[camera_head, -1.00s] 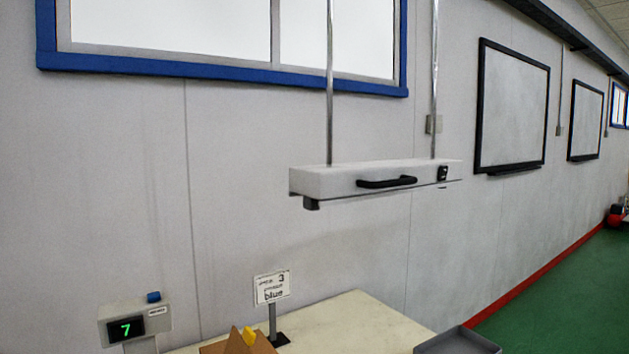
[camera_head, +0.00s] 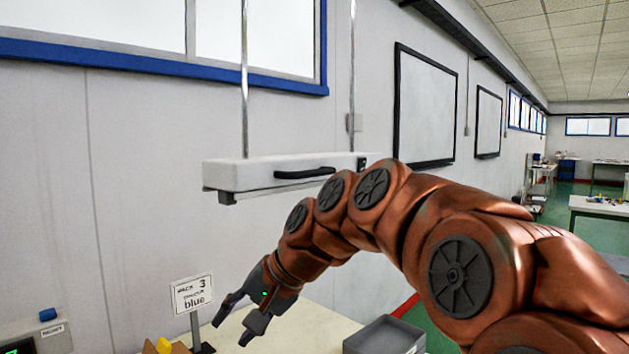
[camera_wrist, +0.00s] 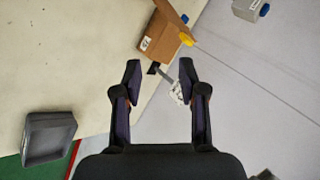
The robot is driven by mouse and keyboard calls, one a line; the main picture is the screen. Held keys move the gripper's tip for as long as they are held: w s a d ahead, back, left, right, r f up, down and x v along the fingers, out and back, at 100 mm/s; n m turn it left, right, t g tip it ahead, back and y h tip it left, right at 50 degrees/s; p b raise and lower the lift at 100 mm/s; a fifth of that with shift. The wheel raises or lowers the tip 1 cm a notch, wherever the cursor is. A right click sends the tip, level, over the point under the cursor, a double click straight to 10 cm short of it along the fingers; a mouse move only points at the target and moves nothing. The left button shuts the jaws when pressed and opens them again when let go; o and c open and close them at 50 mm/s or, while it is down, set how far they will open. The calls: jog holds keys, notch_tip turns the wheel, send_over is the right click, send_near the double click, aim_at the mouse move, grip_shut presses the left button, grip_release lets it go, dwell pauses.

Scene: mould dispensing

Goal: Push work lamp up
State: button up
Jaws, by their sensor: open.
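The work lamp (camera_head: 240,174) is a long white bar with a black handle (camera_head: 304,173) on its front. It hangs level on two thin metal rods in front of the wall, above the table. My arm partly covers its right end in the head view. My gripper (camera_head: 230,334) is open and empty, pointing down to the left, below the lamp and above the table. The wrist view shows the open fingers (camera_wrist: 159,82) with nothing between them. The lamp does not show in the wrist view.
A display box (camera_head: 35,338) stands at the left. The wall is close behind the lamp.

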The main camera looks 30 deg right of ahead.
jog(key=w+d+r+m+t+b, duration=0.1)
jog(key=w+d+r+m+t, duration=0.35)
jog(key=d+r, duration=0.6)
jog(key=m+t+h, duration=0.1)
jog(key=m+t, duration=0.2)
jog(key=t, duration=0.2)
send_near(318, 173)
jog(key=r+x, duration=0.1)
jog(key=x, duration=0.2)
jog(key=shift+w+a+f+g+b, duration=0.25)
jog(key=shift+w+f+b, duration=0.05)
jog(key=shift+w, duration=0.2)
jog(key=shift+p+x, duration=0.4)
jog(key=shift+x, duration=3.1)
jog(key=shift+c, duration=0.3)
jog(key=shift+d, duration=0.1)
grip_shut()
jog(key=shift+f, duration=0.1)
